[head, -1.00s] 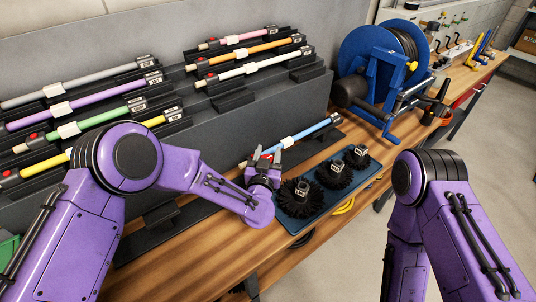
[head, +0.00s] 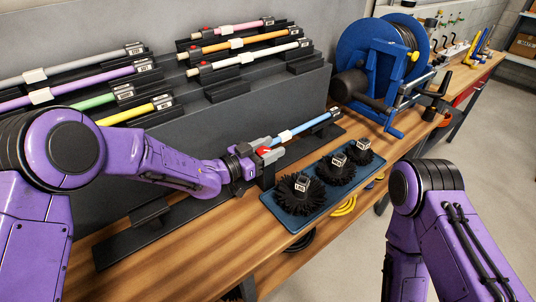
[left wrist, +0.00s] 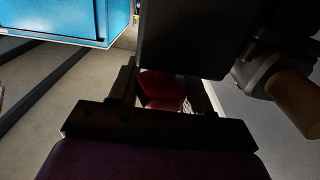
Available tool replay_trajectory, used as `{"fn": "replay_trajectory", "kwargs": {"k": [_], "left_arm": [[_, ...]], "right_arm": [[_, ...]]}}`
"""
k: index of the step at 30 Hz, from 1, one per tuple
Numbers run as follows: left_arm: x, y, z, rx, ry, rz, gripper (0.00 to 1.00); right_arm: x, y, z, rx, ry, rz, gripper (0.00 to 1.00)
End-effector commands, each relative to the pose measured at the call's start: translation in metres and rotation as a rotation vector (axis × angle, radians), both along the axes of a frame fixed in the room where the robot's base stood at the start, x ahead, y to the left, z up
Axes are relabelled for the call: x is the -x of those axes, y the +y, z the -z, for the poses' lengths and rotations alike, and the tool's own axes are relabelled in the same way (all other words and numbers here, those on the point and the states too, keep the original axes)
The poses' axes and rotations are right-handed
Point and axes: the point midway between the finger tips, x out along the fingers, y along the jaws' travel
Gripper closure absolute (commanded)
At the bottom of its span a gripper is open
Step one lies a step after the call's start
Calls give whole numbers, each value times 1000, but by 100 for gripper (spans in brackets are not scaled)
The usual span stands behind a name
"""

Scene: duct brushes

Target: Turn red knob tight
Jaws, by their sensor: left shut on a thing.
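The blue rod (head: 303,130) lies in a dark holder on the bench, below the grey stepped rack. The red knob (head: 264,151) is at the rod's near left end, partly covered by my gripper fingers. My left gripper (head: 268,149) comes in from the left and is shut on the red knob. In the left wrist view the red knob (left wrist: 162,92) shows between the dark fingers, and much of it is hidden. My right arm shows at the right of the head view, but its gripper is out of frame.
A blue tray (head: 322,201) with several black round brushes sits just right of my left gripper. Several coloured rods rest on the stepped rack (head: 235,110) behind. A blue hose reel (head: 375,60) stands farther back. The wooden bench front (head: 190,262) is clear.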

Motion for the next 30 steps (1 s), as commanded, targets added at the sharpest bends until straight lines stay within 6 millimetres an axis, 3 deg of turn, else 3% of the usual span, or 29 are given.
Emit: {"fn": "replay_trajectory", "kwargs": {"k": [1, 15, 30], "left_arm": [[-1, 1, 5, -2, -2, 41, 82], [6, -3, 3, -2, 0, 399, 82], [9, -4, 0, 0, 1, 519, 82]], "right_arm": [[0, 0, 9, 0, 0, 0, 50], [0, 0, 39, 0, 0, 0, 50], [0, 0, 49, 0, 0, 0, 50]]}}
